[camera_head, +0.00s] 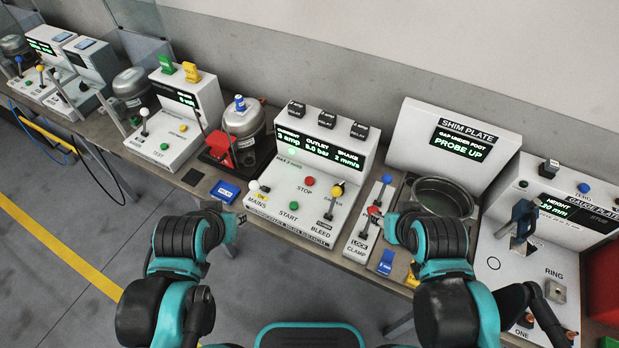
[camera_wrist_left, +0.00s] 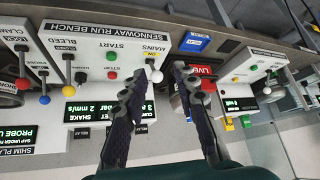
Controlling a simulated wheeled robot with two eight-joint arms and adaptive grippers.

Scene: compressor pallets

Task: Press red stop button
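The red stop button (camera_head: 309,181) sits on the sloped white panel of the run bench (camera_head: 275,176), above the green start button (camera_head: 293,205). In the left wrist view, which is upside down, the red button (camera_wrist_left: 110,75) lies left of the fingers. My left gripper (camera_head: 240,218) is off the panel's lower left corner. In its wrist view the two fingers (camera_wrist_left: 163,73) stand apart with nothing gripped; the white mains knob (camera_wrist_left: 157,76) shows between them, with contact unclear. My right gripper (camera_head: 382,213) is beside the clamp panel; its finger opening is unclear.
A yellow-tipped lever (camera_head: 338,190) stands right of the stop button. Red (camera_head: 374,211) and blue (camera_head: 387,179) lever knobs are near my right gripper. The space in front of the bench is clear.

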